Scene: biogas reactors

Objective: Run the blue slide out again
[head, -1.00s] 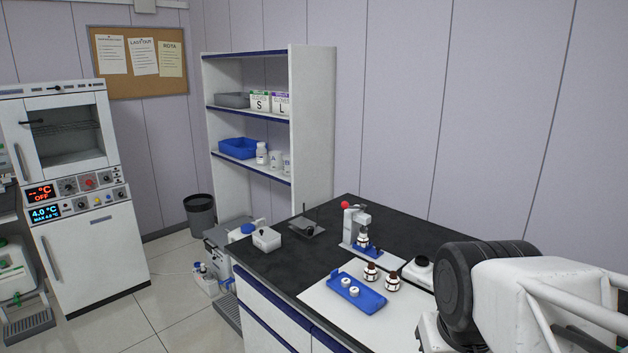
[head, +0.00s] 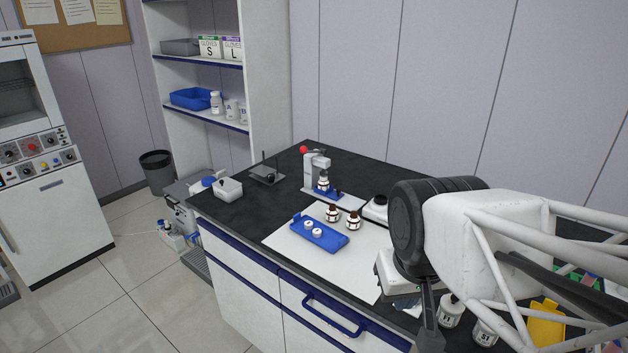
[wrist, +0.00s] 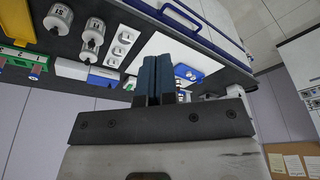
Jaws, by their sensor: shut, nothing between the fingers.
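A small white press (head: 313,172) with a red knob (head: 304,150) stands on the dark bench near its back. The blue slide (head: 334,194) shows low at the press's front, with a small bottle (head: 323,183) standing on it close under the press head. How far the slide is out is too small to tell. My gripper (wrist: 157,62) shows in the wrist view with its two dark fingers together and nothing between them. It is well apart from the press, and the slide cannot be made out in the wrist view.
A blue tray (head: 320,235) with two white caps lies on a white mat (head: 285,240). A white box (head: 229,189) is at the bench's left. Labelled jars (head: 451,311) and a yellow item (head: 546,324) are at right.

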